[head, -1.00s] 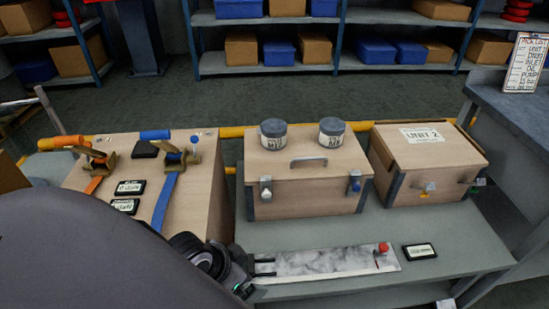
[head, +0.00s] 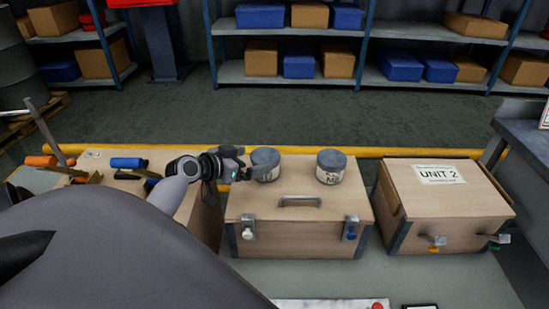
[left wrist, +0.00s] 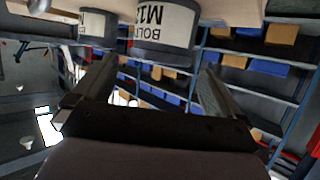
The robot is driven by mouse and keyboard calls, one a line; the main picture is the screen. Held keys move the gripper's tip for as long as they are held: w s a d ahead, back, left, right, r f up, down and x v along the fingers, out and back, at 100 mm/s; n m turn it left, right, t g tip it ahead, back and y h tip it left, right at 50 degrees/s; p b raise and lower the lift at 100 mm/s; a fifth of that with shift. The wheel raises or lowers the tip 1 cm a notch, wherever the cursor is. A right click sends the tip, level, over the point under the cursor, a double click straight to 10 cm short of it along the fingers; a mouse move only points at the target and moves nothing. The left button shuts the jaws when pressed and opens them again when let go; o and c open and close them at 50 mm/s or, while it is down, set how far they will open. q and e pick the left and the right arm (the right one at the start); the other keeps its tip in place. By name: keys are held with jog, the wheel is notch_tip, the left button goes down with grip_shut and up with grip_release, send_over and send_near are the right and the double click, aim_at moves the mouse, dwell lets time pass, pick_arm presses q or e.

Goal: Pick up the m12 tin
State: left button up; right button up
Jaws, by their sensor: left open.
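The m12 tin (head: 265,164), a pale cylinder with a dark lid, stands on the left part of a wooden crate's lid. In the left wrist view, which is upside down, the m12 tin (left wrist: 165,26) shows a label reading BOLT M12. It lies just ahead of the fingertips, roughly between them. My left gripper (head: 243,164) is open and empty, at the tin's left side. Its two fingers (left wrist: 158,68) are spread apart in the wrist view. Whether a finger touches the tin cannot be told. My right gripper is not in view.
A second similar tin (head: 331,167) stands to the right on the same crate (head: 297,229), with a metal handle (head: 299,200) in front between them. The UNIT 2 crate (head: 446,205) is further right. Orange and blue handled clamps (head: 128,164) sit at left. A yellow rail (head: 400,153) runs behind.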

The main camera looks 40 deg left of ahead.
aim_at(260, 158)
pick_arm(q)
jog(key=shift+x, duration=3.25)
jog(key=shift+a, duration=0.1)
jog(key=c, duration=1)
jog(key=shift+c, duration=0.5)
